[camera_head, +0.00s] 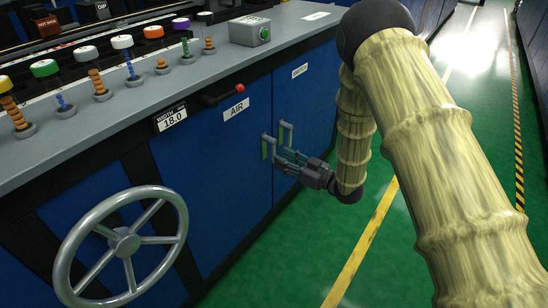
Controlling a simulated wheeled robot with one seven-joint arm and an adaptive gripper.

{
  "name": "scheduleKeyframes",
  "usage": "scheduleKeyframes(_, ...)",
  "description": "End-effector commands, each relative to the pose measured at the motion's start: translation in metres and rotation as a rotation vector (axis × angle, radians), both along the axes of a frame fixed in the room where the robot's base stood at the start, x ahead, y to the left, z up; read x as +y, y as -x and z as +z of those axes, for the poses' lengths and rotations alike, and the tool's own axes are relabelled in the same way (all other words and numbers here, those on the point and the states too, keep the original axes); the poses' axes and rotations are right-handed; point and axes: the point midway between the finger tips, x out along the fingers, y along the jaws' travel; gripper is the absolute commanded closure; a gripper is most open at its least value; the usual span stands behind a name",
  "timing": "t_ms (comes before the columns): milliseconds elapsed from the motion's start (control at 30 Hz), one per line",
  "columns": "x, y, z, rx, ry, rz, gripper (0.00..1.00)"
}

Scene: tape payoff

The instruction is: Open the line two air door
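The blue air door (222,175) is on the cabinet front, under a white AIR label (236,108). It looks shut, flush with the blue door to its right. A greenish upright handle (266,147) stands at the air door's right edge. A similar handle (287,134) is on the neighbouring door, just across the seam. My gripper (284,160) is low at the seam, to the right of and slightly below the air door's handle. Its two dark fingers point left toward the doors and look spread apart and empty. Whether a fingertip touches a handle cannot be told.
A SWITCH label (300,71) marks the right door. A metal handwheel (122,243) juts out at the lower left. A red-knobbed lever (238,88) sits above the AIR label. Several colour-capped knobs line the grey counter (195,78). The green floor (300,265) is clear.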

Motion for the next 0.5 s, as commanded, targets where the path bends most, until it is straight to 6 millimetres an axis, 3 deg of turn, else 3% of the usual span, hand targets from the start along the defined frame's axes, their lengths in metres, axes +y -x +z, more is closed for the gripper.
scheduleKeyframes(200, 0.027, -0.019, -0.002, -0.002, 0.000, 0.002, 0.64)
scheduleKeyframes(500, 0.041, -0.029, 0.000, -0.001, 0.001, 0.000, 0.64)
